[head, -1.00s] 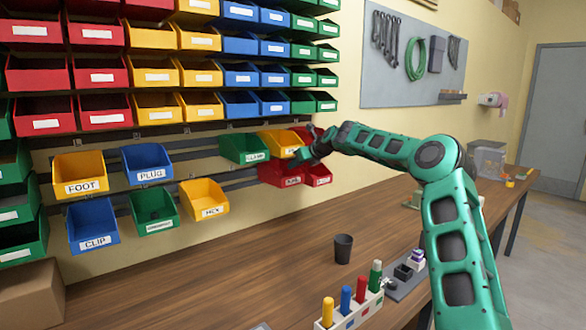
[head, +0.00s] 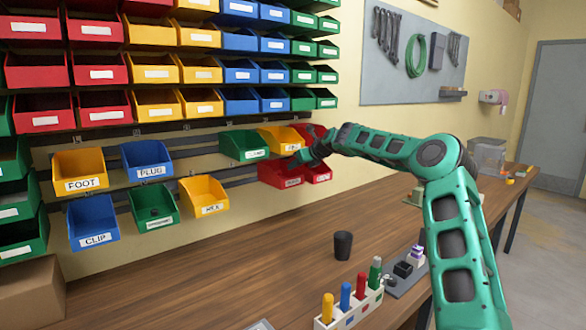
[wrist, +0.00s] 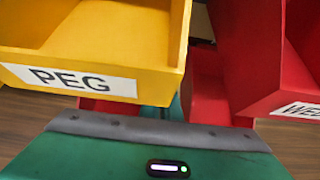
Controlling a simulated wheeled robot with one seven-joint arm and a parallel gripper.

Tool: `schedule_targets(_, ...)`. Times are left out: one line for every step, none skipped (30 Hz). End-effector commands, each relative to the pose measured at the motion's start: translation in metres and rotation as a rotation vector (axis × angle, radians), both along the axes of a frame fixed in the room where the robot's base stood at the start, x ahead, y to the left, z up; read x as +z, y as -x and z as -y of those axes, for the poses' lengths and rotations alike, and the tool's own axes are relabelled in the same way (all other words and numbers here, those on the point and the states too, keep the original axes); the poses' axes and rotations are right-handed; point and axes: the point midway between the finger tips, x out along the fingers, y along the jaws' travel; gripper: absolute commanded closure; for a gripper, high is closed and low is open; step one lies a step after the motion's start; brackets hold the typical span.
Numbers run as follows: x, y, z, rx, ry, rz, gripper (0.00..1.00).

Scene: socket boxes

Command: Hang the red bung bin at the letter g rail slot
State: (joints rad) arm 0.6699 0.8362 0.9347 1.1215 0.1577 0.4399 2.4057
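Two red bins hang in the lower row of the right rail group: a left one (head: 279,174) and a right one (head: 318,173). Their labels are too small to read, so I cannot tell which is the bung bin. A third red bin shows in the upper row, partly behind my arm. My gripper (head: 303,160) is at these bins, below the yellow bin (head: 277,138). In the wrist view, the yellow bin (wrist: 95,45) reads PEG, and a red bin (wrist: 265,60) at right starts with WE. My fingers are hidden there. I cannot make out a letter g.
A green bin (head: 243,146) hangs left of the yellow one. FOOT (head: 80,172), PLUG (head: 147,161) and CLIP (head: 93,222) bins hang farther left, with bare rail (head: 205,165) between. A black cup (head: 342,246) and a peg block (head: 350,310) stand on the bench.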

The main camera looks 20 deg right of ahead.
Motion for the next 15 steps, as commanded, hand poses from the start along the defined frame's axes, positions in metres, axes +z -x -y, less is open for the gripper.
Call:
schedule_targets(0.0002,0.0000,0.0000,0.000,0.000,0.001,1.00)
schedule_targets(0.0002,0.0000,0.0000,0.000,0.000,0.001,1.00)
schedule_targets(0.0003,-0.0001,0.0001,0.000,0.000,0.001,1.00)
schedule_targets(0.0003,-0.0001,0.0001,0.000,0.000,0.001,1.00)
schedule_targets(0.0003,-0.0001,0.0001,0.000,0.000,0.001,1.00)
schedule_targets(0.0004,0.0000,0.0001,0.000,0.000,0.001,1.00)
schedule_targets(0.0004,0.0000,0.0001,0.000,0.000,0.001,1.00)
schedule_targets(0.0004,-0.0001,0.0002,0.000,0.000,0.001,1.00)
schedule_targets(0.0003,0.0000,0.0002,0.000,0.000,0.001,1.00)
schedule_targets(0.0001,0.0000,0.0002,0.000,0.000,0.001,1.00)
schedule_targets(-0.0003,0.0001,0.0003,0.000,-0.001,0.002,1.00)
schedule_targets(-0.0010,0.0002,0.0005,0.000,-0.001,0.003,1.00)
schedule_targets(-0.0016,0.0003,0.0005,0.000,-0.001,0.004,1.00)
schedule_targets(-0.0023,0.0004,0.0007,0.000,-0.002,0.005,1.00)
schedule_targets(-0.0034,0.0006,0.0007,-0.001,-0.003,0.005,1.00)
